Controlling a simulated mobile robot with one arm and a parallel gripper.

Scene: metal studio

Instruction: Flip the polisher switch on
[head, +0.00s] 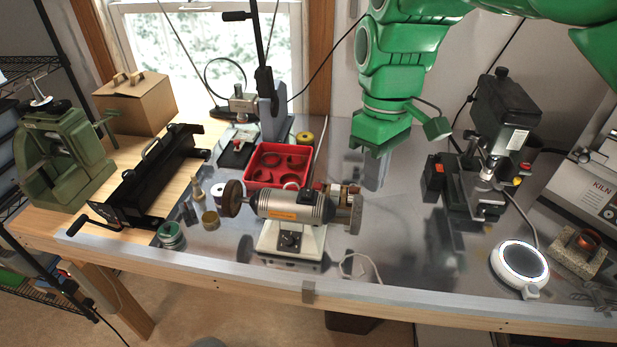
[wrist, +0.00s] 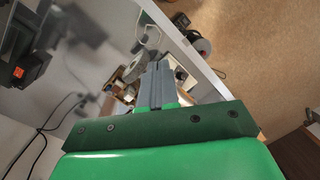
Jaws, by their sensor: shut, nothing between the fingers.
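The polisher (head: 293,205) stands near the front middle of the metal worktop in the head view, a grey motor with a round wheel at each end. Its pale base (head: 275,240) carries a small dark switch panel (head: 290,241) on the front; the switch's position is too small to tell. My gripper (wrist: 160,70) is shut and empty, its two grey fingers together in the wrist view. In the head view its green body hangs to the right of and behind the polisher, apart from it. In the wrist view, part of what looks like the polisher shows beyond the fingertips, partly hidden by them.
A red tray (head: 250,176) lies behind the polisher. A dark drill press (head: 505,110) stands to the right, with a round white lamp (head: 520,265) in front of it. A black bending tool (head: 150,180) and a green press (head: 60,155) stand left. Worktop right of the polisher is mostly clear.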

